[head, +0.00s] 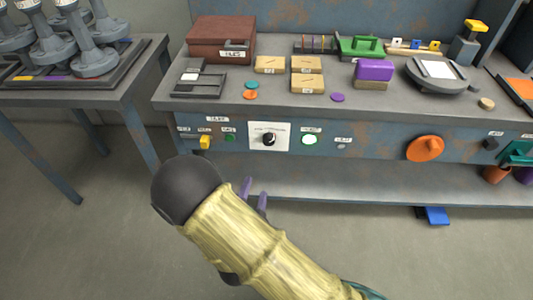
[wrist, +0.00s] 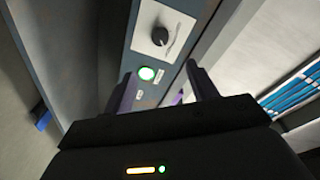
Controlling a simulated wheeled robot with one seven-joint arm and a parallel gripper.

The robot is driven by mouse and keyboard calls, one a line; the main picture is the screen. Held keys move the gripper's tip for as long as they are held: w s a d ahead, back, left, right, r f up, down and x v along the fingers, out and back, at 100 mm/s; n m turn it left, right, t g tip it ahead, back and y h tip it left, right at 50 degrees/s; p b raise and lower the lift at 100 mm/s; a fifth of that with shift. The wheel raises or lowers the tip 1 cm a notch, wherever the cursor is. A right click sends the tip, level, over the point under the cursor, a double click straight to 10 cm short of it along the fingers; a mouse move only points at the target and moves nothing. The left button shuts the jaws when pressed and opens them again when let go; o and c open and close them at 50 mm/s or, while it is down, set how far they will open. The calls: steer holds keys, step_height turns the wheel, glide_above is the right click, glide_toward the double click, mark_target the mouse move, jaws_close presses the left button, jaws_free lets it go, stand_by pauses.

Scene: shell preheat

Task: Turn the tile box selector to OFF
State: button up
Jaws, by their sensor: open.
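The selector is a small black knob (head: 268,138) on a white plate (head: 283,128) in the bench's front panel. The knob (wrist: 160,36) also shows in the wrist view, near the top. Its plate text and pointer setting are too small to read. A brown box (head: 220,38) with a label that seems to read TILES stands on the bench top, up and left of the knob. My gripper (head: 254,195) is open and empty, in front of and below the panel, apart from the knob. In the wrist view its two fingers (wrist: 160,71) point toward the panel.
A lit green button (head: 310,140) sits right of the plate, also in the wrist view (wrist: 147,73). A yellow control (head: 205,142) is to the left, and a large orange knob (head: 425,148) far right. A lower shelf (head: 340,185) runs under the panel.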

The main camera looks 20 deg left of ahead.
mark_target(268, 143)
steer(key=shift+r, duration=0.1)
steer(key=w, duration=0.5)
steer(key=w+a+b, duration=0.1)
steer(key=w, duration=0.5)
steer(key=w+a, duration=0.1)
steer(key=w, duration=0.5)
steer(key=shift+w, duration=0.25)
steer(key=c, duration=1)
